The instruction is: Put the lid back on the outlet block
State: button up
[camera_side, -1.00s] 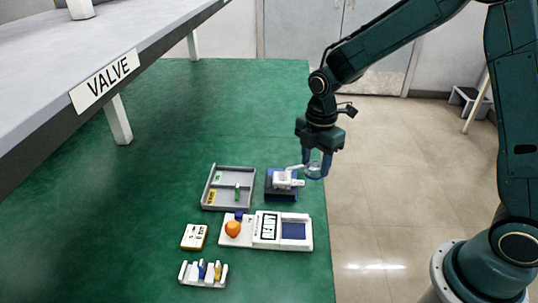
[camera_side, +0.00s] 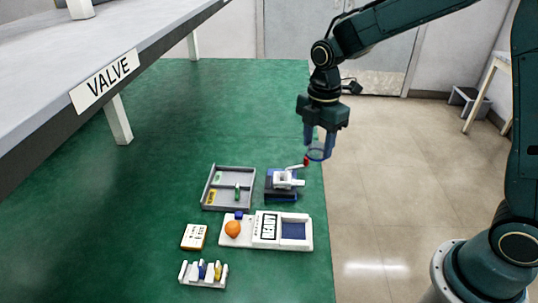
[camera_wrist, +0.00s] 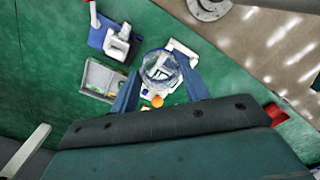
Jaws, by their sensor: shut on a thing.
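My gripper (camera_side: 319,143) is shut on a clear, round, ring-like piece with a bluish rim, seemingly the lid (camera_side: 319,154). The lid also shows between my two blue fingers in the wrist view (camera_wrist: 160,66). It is held in the air, apart from the block. The outlet block appears to be the white block (camera_side: 284,181) on a dark blue base (camera_side: 276,195), below and left of my gripper in the side view. A pale lever with a red tip (camera_side: 306,160) rises from it. The block also shows at upper left in the wrist view (camera_wrist: 118,45).
A grey tray (camera_side: 207,198) with small parts stands left of the block. A white unit marked READY (camera_side: 305,244) with an orange knob (camera_side: 232,229) lies in front. The back of the green table is clear.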

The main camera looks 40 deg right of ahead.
jog(key=w+f, duration=0.7)
jog(key=w, duration=0.4)
jog(key=shift+f, duration=0.25)
jog(key=shift+a+f, duration=0.1)
jog(key=shift+f, duration=3.05)
jog(key=shift+f, duration=0.2)
dwell(0.4)
jog(key=o, duration=1.5)
jog(key=shift+r, duration=0.15)
jog(key=shift+r, duration=3.4)
